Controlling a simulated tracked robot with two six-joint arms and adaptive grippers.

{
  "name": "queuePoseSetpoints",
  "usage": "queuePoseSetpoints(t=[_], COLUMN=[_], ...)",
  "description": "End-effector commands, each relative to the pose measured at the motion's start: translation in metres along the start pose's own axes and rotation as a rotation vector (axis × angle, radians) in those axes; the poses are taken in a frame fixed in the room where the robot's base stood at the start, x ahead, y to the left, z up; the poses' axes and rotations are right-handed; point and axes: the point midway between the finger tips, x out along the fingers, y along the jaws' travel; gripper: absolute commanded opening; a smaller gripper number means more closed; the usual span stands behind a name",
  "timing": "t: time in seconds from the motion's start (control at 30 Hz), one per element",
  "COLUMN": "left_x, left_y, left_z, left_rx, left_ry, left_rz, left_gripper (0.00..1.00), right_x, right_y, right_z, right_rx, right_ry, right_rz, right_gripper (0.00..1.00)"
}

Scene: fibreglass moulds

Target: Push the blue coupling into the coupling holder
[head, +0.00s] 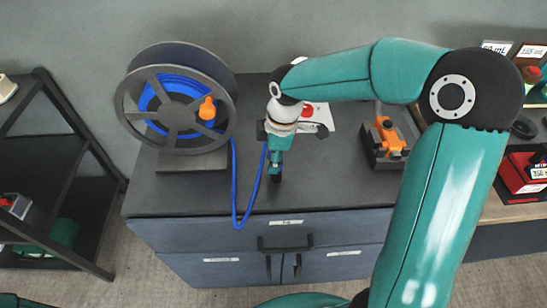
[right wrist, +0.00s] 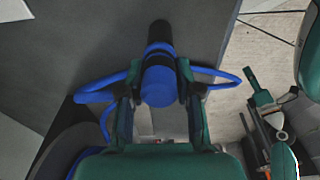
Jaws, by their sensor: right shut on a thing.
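My right gripper (head: 276,172) points down over the cabinet top, right of the hose reel. In the right wrist view its two fingers close on the sides of the blue coupling (right wrist: 158,82), which has a black end (right wrist: 160,38) pointing away from the palm. In the head view the gripper mostly hides the coupling. The blue hose (head: 236,190) runs from the reel, sags over the cabinet's front edge and rises to the gripper. A dark stand with an orange fitting (head: 388,136) is to the right; I cannot tell whether it is the coupling holder.
The hose reel (head: 181,100) stands at the cabinet's left. A white and red sheet (head: 316,115) lies behind the gripper. The cabinet top (head: 330,180) is bare in front. A dark shelf rack (head: 80,150) is at left; a bench with boxes (head: 520,170) is at right.

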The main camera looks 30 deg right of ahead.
Motion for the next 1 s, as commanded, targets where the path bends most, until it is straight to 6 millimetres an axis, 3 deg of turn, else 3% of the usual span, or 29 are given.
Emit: queuePoseSetpoints(t=[1.0], left_x=[0.009], left_y=[-0.003], left_z=[0.000], left_rx=[0.000], left_ry=[0.000], left_rz=[0.000], left_gripper=[0.40], right_x=[0.011], right_y=[-0.001], right_z=[0.002], right_rx=[0.000], right_ry=[0.000], right_rz=[0.000], right_gripper=[0.00])
